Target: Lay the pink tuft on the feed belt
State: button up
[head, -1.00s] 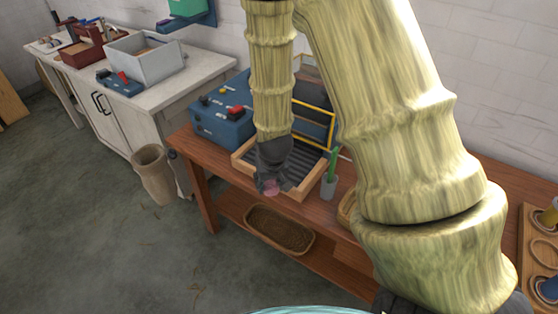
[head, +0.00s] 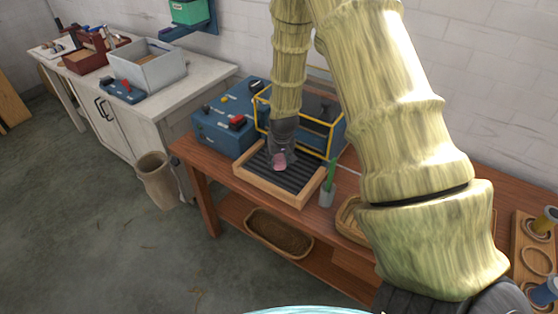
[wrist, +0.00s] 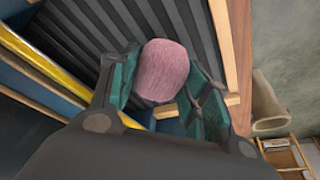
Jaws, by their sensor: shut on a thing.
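The pink tuft (wrist: 164,72) is a rounded, fuzzy pink piece between the two green fingers of my gripper (wrist: 165,90) in the wrist view. In the head view my gripper (head: 279,160) points down over the feed belt, with a bit of pink showing at its tip. The gripper is shut on the tuft. The feed belt (head: 303,182) is a dark ribbed surface inside a light wooden frame; its ribs (wrist: 90,40) also show behind the tuft in the wrist view. I cannot tell whether the tuft touches the belt.
A blue machine (head: 222,127) with a red button stands left of the belt, and a yellow guard frame (head: 318,122) rises behind it. A cup with a green stick (head: 327,192) stands at the belt's right corner. A wicker basket (head: 278,232) sits on the lower shelf.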

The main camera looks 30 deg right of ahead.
aim_at(279, 163)
jog(key=shift+w+d, duration=0.3)
jog(key=shift+w, duration=0.1)
jog(key=shift+f+p, duration=0.85)
jog(key=shift+f, duration=0.95)
jog(key=shift+f, duration=0.2)
jog(key=o, duration=0.7)
jog(key=shift+r, duration=0.1)
jog(key=shift+r, duration=0.2)
jog(key=shift+b+v, duration=1.4)
jog(key=shift+v, duration=4.55)
jog(key=shift+a, duration=0.1)
